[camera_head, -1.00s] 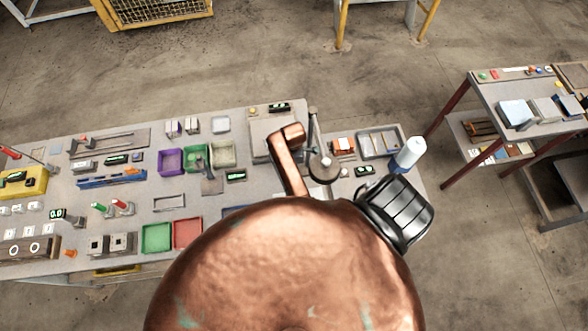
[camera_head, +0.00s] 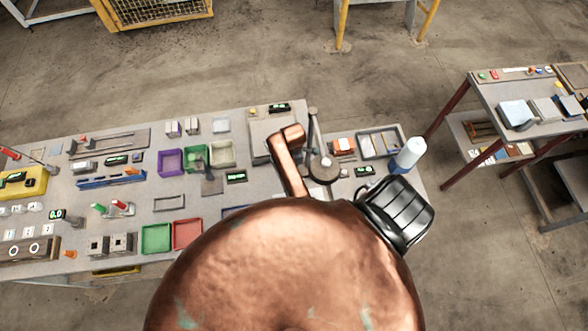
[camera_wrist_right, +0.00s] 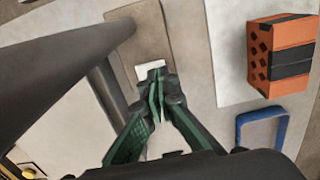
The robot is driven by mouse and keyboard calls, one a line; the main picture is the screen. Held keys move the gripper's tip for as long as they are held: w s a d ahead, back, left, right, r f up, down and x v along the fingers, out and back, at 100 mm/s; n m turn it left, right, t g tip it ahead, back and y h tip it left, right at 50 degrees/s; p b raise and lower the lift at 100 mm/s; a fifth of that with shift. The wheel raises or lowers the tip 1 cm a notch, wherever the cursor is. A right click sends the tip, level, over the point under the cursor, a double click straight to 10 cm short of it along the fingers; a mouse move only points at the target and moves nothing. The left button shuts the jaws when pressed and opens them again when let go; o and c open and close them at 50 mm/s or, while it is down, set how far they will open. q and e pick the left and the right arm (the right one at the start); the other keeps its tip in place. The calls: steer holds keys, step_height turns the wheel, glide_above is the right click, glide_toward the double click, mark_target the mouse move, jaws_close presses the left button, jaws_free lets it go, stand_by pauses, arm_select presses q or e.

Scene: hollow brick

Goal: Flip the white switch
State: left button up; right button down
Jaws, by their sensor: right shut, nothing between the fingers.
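A small white block (camera_wrist_right: 150,72), which looks like the white switch, sits at the end of a brown-grey strip in the right wrist view. My right gripper (camera_wrist_right: 157,75) has green-lined fingers, shut with nothing between them. Its tips are right at the near edge of the white block; I cannot tell whether they touch it. In the head view a large copper-coloured rounded shape covers the lower middle, and my right gripper cannot be made out there. My left gripper is not in view.
An orange brick with a black band (camera_wrist_right: 282,55) and a blue frame (camera_wrist_right: 262,118) lie right of the fingers. The long bench (camera_head: 130,205) carries purple (camera_head: 170,162), green (camera_head: 156,238) and red (camera_head: 187,234) trays. A smaller table (camera_head: 490,97) stands at right.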

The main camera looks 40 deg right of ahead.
steer(key=shift+f+b, duration=0.35)
steer(key=shift+f, duration=0.7)
stand_by(1.0)
steer(key=shift+r, duration=0.15)
steer(key=shift+r+p, duration=0.85)
steer(key=shift+r, duration=2.55)
